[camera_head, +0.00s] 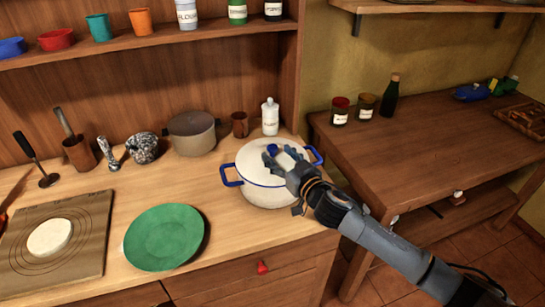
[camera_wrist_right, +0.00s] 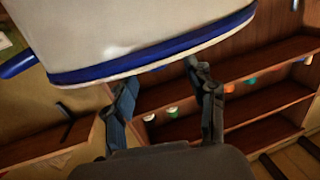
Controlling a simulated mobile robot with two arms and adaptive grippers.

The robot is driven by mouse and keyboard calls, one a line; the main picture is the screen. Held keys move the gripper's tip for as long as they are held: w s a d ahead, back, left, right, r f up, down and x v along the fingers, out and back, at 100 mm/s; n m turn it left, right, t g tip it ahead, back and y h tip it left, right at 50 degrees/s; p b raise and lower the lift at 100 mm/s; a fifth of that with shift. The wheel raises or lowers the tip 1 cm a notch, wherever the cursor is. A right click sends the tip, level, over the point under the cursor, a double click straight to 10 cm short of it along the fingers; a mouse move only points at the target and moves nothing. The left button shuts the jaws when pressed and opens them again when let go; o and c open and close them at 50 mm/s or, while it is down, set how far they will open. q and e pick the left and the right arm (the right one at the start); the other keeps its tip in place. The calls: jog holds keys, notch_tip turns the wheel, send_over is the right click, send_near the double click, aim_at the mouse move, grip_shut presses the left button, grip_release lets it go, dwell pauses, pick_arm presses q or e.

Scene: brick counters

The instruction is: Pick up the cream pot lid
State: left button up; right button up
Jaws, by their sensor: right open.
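The cream pot lid (camera_head: 252,163) has a blue rim and sits on a cream pot (camera_head: 258,194) with blue side handles, near the counter's right front corner. My right gripper (camera_head: 281,163) is over the lid's right part, by a small blue piece that looks like the knob; whether they touch I cannot tell. In the right wrist view a cream surface with a blue rim (camera_wrist_right: 130,35) fills the top, just beyond the fingers. My right gripper (camera_wrist_right: 163,92) is open there, its two fingers apart with nothing between them. The left gripper is not in view.
A green plate (camera_head: 163,237) and a board (camera_head: 82,262) with a white round piece lie to the left. A grey pot (camera_head: 192,133), a brown cup (camera_head: 240,124) and a white bottle (camera_head: 270,117) stand behind. A lower brown table (camera_head: 440,130) is at right.

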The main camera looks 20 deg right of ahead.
aim_at(275, 149)
jog(key=x, duration=0.1)
jog(key=p+x, duration=0.1)
jog(key=x, duration=0.1)
jog(key=shift+w+d, duration=0.15)
jog(key=shift+w, duration=0.75)
grip_shut()
